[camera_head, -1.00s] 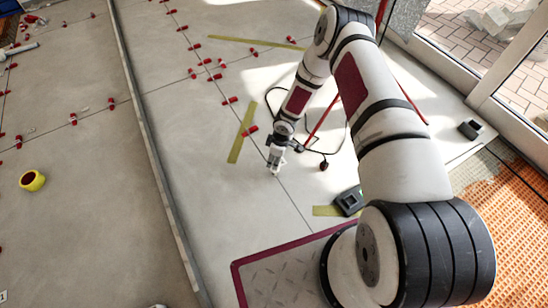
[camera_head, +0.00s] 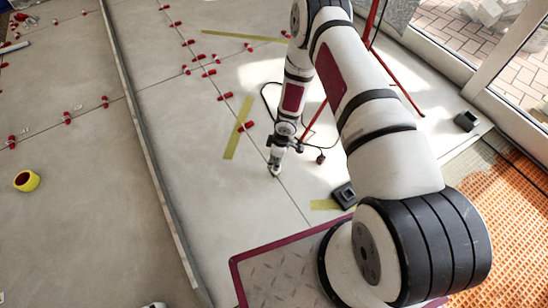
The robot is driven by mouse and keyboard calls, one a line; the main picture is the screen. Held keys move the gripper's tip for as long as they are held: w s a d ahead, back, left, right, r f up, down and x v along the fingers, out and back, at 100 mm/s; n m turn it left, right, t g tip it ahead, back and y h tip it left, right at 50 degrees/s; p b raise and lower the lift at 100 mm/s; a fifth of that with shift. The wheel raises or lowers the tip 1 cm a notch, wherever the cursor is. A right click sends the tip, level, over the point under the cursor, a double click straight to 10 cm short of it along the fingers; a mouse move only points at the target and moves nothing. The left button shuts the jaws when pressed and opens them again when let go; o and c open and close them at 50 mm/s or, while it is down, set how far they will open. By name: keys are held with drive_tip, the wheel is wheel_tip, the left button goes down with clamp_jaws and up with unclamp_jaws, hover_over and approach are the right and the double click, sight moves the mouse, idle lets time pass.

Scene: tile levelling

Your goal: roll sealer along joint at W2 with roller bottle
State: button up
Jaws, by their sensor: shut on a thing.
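My gripper (camera_head: 275,159) hangs low over the tiled floor at the picture's middle, pointing down. It is shut on a small whitish thing, seemingly the roller bottle (camera_head: 275,170), whose lower end is at or just above the floor. A thin dark joint (camera_head: 295,203) between grey tiles runs from the upper left, past the bottle's tip, towards my base. The tip appears to be on or very close to this line. Contact and any sealer bead are too small to tell. No W2 label is readable.
Red levelling wedges (camera_head: 224,97) line the joints farther off. Yellow-green tape strips (camera_head: 238,128) lie left of my gripper. A black cable (camera_head: 264,97) and red poles (camera_head: 315,121) are close behind it. A black block (camera_head: 344,195) sits nearer, at right. A long metal strip (camera_head: 150,165) crosses at left.

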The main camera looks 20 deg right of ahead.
drive_tip(key=shift+s, duration=0.2)
drive_tip(key=shift+s+d, duration=0.2)
drive_tip(key=shift+s, duration=0.55)
drive_tip(key=shift+s+d, duration=0.2)
drive_tip(key=shift+s, duration=0.9)
drive_tip(key=shift+s+d, duration=0.15)
drive_tip(key=shift+s, duration=0.85)
drive_tip(key=shift+s+d, duration=0.3)
drive_tip(key=shift+s, duration=0.8)
